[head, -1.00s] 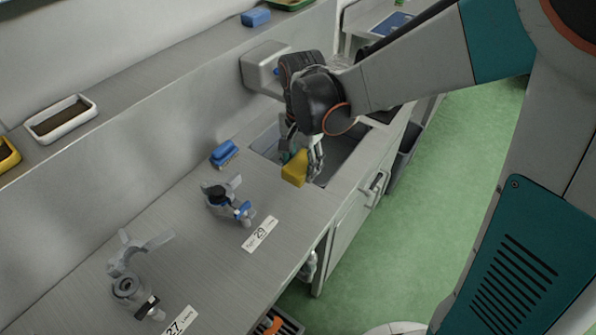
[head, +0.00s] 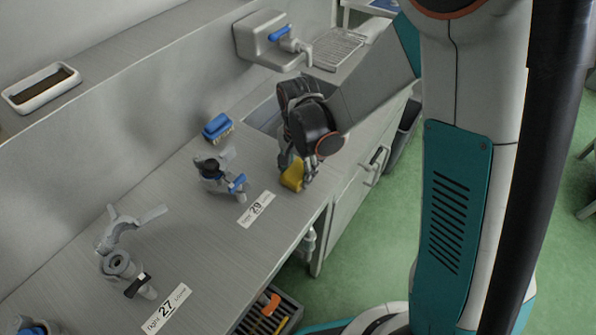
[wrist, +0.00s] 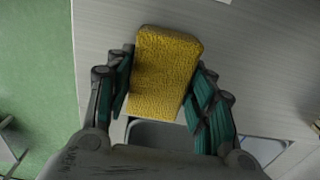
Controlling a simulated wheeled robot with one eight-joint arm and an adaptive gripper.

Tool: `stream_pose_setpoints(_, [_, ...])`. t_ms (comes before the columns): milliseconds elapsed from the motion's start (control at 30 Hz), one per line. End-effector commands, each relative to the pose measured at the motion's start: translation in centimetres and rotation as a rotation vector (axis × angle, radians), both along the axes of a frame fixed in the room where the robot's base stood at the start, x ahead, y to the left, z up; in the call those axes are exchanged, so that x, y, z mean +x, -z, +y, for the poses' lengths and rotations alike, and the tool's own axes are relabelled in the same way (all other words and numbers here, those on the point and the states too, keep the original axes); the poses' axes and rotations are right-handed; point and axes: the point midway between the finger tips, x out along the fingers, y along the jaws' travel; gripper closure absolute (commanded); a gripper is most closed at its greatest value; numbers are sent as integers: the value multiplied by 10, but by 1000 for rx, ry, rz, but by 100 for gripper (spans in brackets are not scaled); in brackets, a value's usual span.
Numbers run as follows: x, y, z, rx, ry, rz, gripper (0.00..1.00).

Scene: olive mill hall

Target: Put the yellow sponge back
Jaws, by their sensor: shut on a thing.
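The yellow sponge (head: 292,173) is held between the fingers of my gripper (head: 298,166), at the near edge of the sink in the head view. In the wrist view the sponge (wrist: 163,72) sits upright between the two teal-padded fingers of my gripper (wrist: 160,90), with the grey counter behind it. My gripper is shut on it. I cannot tell whether the sponge touches the counter.
A blue brush (head: 217,128) lies by the wall left of the sink (head: 264,118). Grey valve fittings (head: 220,177) stand on the counter near labels 29 (head: 257,210) and 27 (head: 167,309). A crate (head: 270,313) with tools is below the front edge.

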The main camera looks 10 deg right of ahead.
Motion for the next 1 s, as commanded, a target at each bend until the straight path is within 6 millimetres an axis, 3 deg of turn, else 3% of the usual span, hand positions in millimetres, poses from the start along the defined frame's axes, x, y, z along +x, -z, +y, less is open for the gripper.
stream_pose_setpoints(300, [0,3,0,0,0,0,73])
stream_pose_setpoints(333, [0,2,0,0,0,0,44])
stream_pose_setpoints(400, [0,1,0,0,0,0,31])
stream_pose_setpoints(833, [0,-3,0,0,0,0,31])
stream_pose_setpoints(1000, [0,-29,0,0,0,0,31])
